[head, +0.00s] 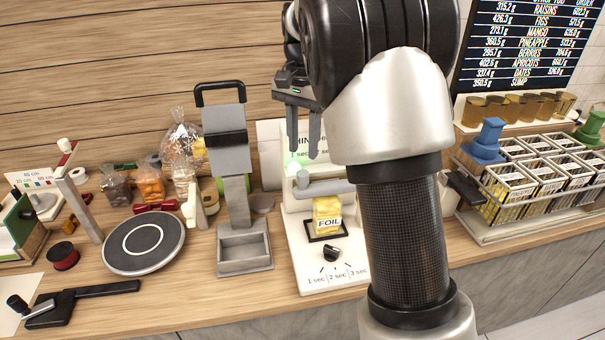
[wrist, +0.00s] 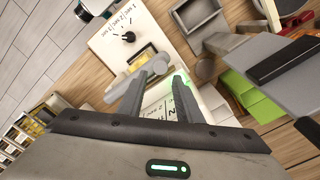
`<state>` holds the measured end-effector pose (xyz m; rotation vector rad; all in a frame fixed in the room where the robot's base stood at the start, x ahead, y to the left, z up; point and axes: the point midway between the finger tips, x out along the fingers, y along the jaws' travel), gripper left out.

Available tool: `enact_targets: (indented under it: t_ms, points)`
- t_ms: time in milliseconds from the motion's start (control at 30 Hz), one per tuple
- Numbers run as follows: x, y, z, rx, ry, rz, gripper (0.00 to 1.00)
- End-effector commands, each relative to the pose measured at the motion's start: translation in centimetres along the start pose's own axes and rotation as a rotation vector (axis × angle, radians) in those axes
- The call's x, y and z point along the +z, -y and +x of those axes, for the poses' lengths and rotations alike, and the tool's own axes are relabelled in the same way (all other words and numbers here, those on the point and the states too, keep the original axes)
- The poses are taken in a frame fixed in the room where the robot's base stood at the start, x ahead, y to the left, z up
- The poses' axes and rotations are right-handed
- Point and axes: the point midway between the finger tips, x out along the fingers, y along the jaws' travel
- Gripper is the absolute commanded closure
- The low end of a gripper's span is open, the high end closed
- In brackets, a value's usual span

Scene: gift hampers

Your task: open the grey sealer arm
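The white sealer (head: 302,262) stands on the counter with a dial and "1 sec, 2 sec, 3 sec" marks. Its grey arm (head: 335,188) lies roughly level across it, behind a yellow packet (head: 327,210) labelled FOIL; a rounded grey piece sits at its left end. My gripper (head: 303,153) points down above the grey arm's left part, fingers apart and empty. In the wrist view, the fingers (wrist: 160,80) are spread, with the pale grey arm (wrist: 124,84) beside the left finger. I cannot tell whether they touch.
A grey stand with a black handle (head: 220,95) and a tray rises close left of the sealer. Further left are a round scale (head: 143,244) and bagged goods (head: 150,182). A wire rack of boxes (head: 535,185) with a blue stamp-like piece (head: 487,140) stands right.

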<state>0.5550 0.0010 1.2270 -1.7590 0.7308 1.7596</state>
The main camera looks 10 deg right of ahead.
Motion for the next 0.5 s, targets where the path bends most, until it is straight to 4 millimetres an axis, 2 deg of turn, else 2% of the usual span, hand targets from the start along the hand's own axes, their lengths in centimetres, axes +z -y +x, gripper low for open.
enact_targets:
  t_ms: [33, 200, 333, 500]
  points:
    - [0.1, 0.0, 1.2, 0.003, 0.003, 0.000, 0.68]
    - [0.1, 0.0, 4.8, 0.002, 0.003, -0.001, 0.68]
    - [0.1, 0.0, 6.8, 0.002, 0.003, -0.001, 0.68]
    - [0.0, 0.0, 8.2, 0.000, 0.000, -0.002, 0.68]
